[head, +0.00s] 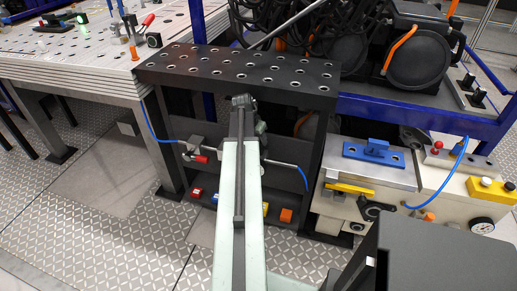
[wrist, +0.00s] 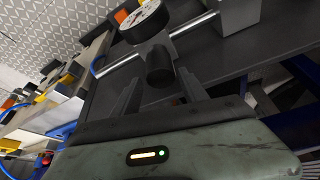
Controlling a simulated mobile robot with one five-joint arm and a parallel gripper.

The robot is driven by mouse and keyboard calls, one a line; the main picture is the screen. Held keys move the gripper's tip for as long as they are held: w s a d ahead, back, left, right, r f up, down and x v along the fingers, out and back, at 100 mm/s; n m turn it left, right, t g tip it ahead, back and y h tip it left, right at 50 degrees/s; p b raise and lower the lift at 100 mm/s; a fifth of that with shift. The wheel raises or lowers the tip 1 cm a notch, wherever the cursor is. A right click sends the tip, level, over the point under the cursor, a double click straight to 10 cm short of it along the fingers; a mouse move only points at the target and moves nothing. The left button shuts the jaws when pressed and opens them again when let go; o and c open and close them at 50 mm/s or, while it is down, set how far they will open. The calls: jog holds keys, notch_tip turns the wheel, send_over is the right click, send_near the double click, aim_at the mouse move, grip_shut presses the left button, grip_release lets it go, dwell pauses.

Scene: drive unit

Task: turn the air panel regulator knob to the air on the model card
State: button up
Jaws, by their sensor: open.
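In the wrist view, the regulator knob (wrist: 160,66) is a short black cylinder under a grey body on a metal pipe. A round white-faced gauge (wrist: 143,20) sits at that body. My gripper (wrist: 159,76) is open, with one dark finger on each side of the knob's near end; I cannot tell whether either touches it. In the head view my arm hides the regulator and my gripper.
A red-handled valve (head: 198,158) is on the pipe left of my arm. Coloured blocks, one orange (head: 286,215), line the panel's lower edge. A perforated black table top (head: 240,72) stands above. A bench with a blue clamp (head: 374,152) stands close on the right.

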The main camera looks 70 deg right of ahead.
jog(key=b+x, duration=0.2)
jog(key=x, duration=0.2)
jog(key=shift+f+b, duration=0.25)
jog(key=shift+b, duration=0.15)
jog(key=shift+r, duration=0.15)
jog(key=shift+c, duration=0.3)
jog(key=c, duration=1)
jog(key=shift+a, duration=0.1)
